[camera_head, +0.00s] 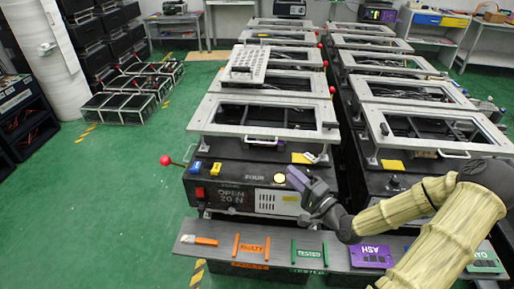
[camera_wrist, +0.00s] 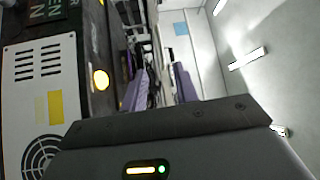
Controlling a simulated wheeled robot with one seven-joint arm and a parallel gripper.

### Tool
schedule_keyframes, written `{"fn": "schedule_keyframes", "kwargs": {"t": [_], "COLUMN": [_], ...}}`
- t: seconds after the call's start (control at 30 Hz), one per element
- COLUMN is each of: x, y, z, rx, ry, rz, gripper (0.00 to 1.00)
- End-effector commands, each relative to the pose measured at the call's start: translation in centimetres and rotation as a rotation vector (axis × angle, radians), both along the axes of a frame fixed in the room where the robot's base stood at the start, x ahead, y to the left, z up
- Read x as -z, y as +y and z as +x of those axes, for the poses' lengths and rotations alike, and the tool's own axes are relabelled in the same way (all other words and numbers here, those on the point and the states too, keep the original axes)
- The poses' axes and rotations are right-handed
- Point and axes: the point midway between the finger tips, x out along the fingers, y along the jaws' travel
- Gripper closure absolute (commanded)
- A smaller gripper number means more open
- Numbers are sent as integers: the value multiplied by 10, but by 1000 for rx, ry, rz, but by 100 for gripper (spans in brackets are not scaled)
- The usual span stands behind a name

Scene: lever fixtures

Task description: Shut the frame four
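Frame four (camera_head: 313,124) is a silver rectangular frame with a front handle, standing raised on posts above a black unit (camera_head: 255,180) labelled FOUR. The unit's display (camera_head: 232,197) reads OPEN 20 N. A lever with a red knob (camera_head: 165,160) sticks out at the unit's left side. My gripper (camera_head: 297,181) is in front of the unit's right part, near a lit yellow button (camera_head: 279,178), apart from the frame's handle. In the wrist view my gripper's purple fingers (camera_wrist: 159,88) stand apart with nothing clearly between them; the lit button (camera_wrist: 101,80) is to their left.
A grey shelf (camera_head: 220,246) below the unit carries labels FAULTY and TESTED. More raised frames stand in a row behind, and a second row (camera_head: 432,125) stands close on the right. A white column (camera_head: 45,60) and black crates are at left.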

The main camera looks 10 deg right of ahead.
Motion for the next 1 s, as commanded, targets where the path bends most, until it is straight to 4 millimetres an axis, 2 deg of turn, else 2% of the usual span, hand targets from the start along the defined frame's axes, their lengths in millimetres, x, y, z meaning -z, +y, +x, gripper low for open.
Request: {"fn": "schedule_keyframes", "kwargs": {"t": [0.27,0.43,0.57,1.0], "x": [-1,-2,-4,-14], "y": [1,6,15,51], "z": [1,10,25,94], "rx": [-1,-3,-4,-4], "ry": [2,1,2,2], "rz": [-5,-6,-7,-7], "gripper": [70,70,70,70]}}
